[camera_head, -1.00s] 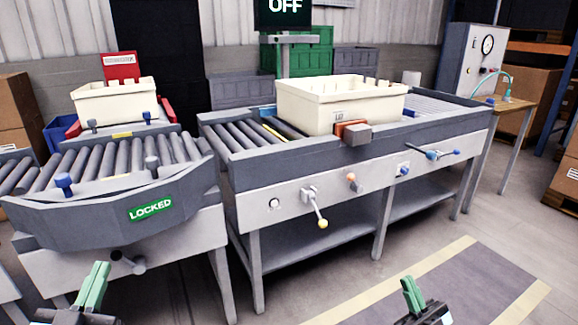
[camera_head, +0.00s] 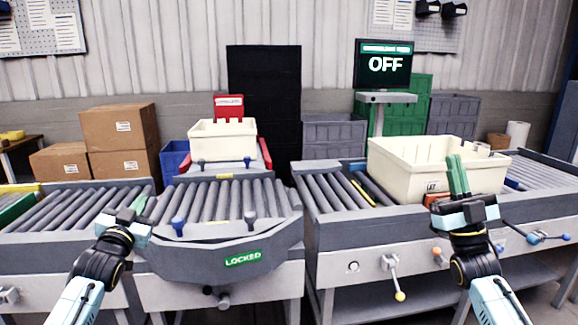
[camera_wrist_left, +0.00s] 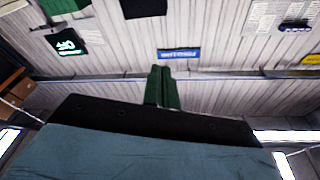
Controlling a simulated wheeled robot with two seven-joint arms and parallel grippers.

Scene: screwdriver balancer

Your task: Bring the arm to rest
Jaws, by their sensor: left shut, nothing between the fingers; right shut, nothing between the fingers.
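My left gripper (camera_head: 137,205) is raised in front of the left conveyor, with its green fingers shut and empty. In the left wrist view its fingers (camera_wrist_left: 162,88) are together and point toward the wall. My right gripper (camera_head: 458,175) is upright in front of the large cream bin, with its green fingers shut and empty. Both arms come up from the bottom of the head view and look clear of the conveyors, though the right gripper hides part of the bin's front and of the orange-and-grey block there.
The large cream bin (camera_head: 400,172) sits on the right conveyor. A screen reading OFF (camera_head: 385,64) stands behind. A yellow-tipped lever (camera_head: 394,275) sticks out of the right conveyor's front.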

